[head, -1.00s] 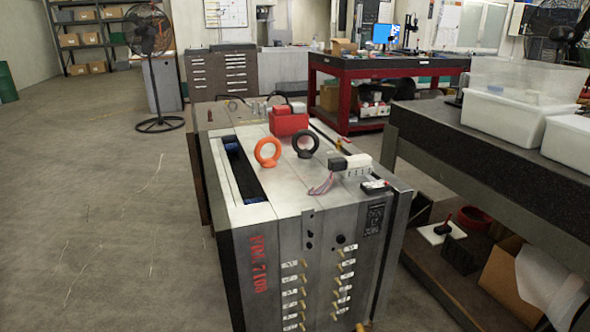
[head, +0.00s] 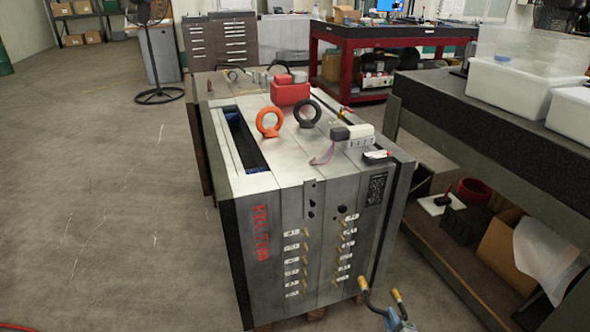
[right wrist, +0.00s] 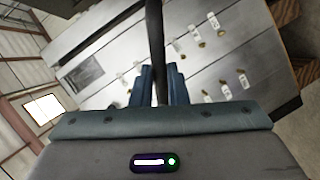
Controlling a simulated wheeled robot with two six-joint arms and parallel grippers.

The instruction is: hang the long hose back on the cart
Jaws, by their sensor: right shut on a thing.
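A black hose (head: 373,303) with brass-coloured end fittings is at the bottom of the head view, in front of the mould base. My right gripper (head: 398,322) has blue fingers and is shut on this hose. In the right wrist view the hose (right wrist: 156,35) runs up between the fingers of the gripper (right wrist: 161,88). The lower part of the hose is hidden or out of frame. The mould base (head: 285,195) is a large grey steel block with red lettering and two columns of brass nipples on its front. My left gripper is not in view. I cannot make out the cart.
An orange lifting ring (head: 269,122) and a black one (head: 307,113) stand on the mould base. A dark-topped bench (head: 480,120) with white bins is close on the right. A fan (head: 155,50) stands behind at left. The left floor (head: 110,190) is largely clear.

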